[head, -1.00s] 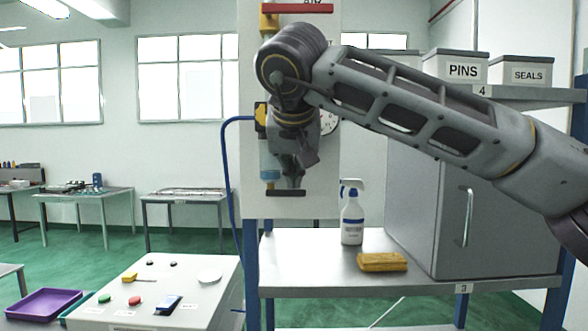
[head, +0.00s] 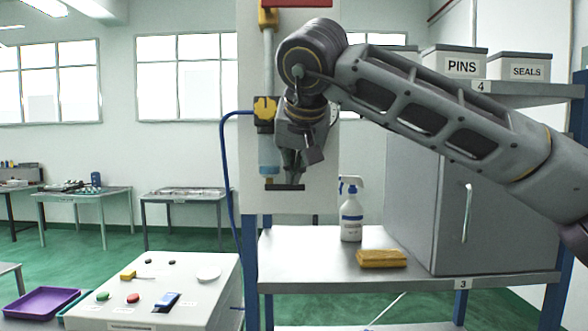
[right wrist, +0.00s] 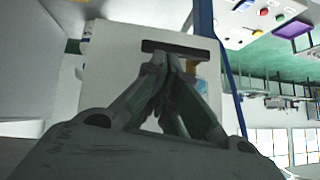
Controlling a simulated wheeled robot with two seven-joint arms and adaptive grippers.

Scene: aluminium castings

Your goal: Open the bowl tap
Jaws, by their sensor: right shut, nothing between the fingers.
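The air unit on the white panel (head: 322,203) has a clear bluish bowl (head: 269,157). Under the bowl is a dark crosswise bar (head: 285,187) that looks like the bowl tap's lever. The bar also shows in the right wrist view (right wrist: 182,48), with part of the bowl behind my fingers. My right gripper (head: 293,172) points down just above the bar, right of the bowl. Its fingertips (right wrist: 168,58) are together with nothing between them, close to the bar; I cannot tell whether they touch it. My left gripper is in no view.
A yellow and black knob (head: 265,110) with a blue hose sits above the bowl, and a red lever (head: 300,3) at the top. A spray bottle (head: 351,215) and a yellow sponge (head: 381,258) stand on the bench below. A grey cabinet (head: 450,205) is to the right.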

